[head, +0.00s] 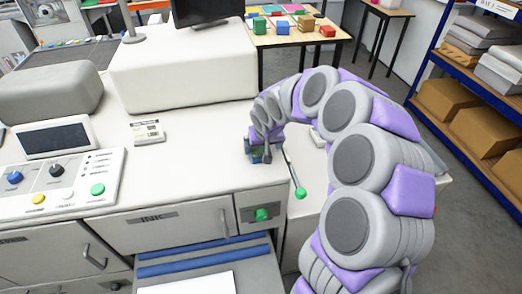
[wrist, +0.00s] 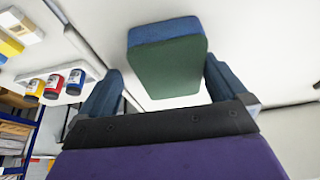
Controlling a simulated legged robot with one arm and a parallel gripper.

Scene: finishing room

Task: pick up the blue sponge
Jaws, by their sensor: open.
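The blue sponge (wrist: 165,52) is a block with a blue layer and a dark green layer. In the wrist view it sits at top centre, just beyond and between my fingertips. My gripper (wrist: 163,78) is open, with one dark blue finger on each side of the sponge. A gap shows on the left; whether the right finger touches I cannot tell. In the head view my gripper (head: 258,151) points down at the white machine top, near its right front corner. The sponge there is mostly hidden by the fingers.
A lever with a green knob (head: 300,192) stands just right of my gripper. A small label stand (head: 148,131) and a control panel (head: 62,184) lie left. A large white housing (head: 183,71) rises behind. Ink bottles (wrist: 53,85) show in the wrist view.

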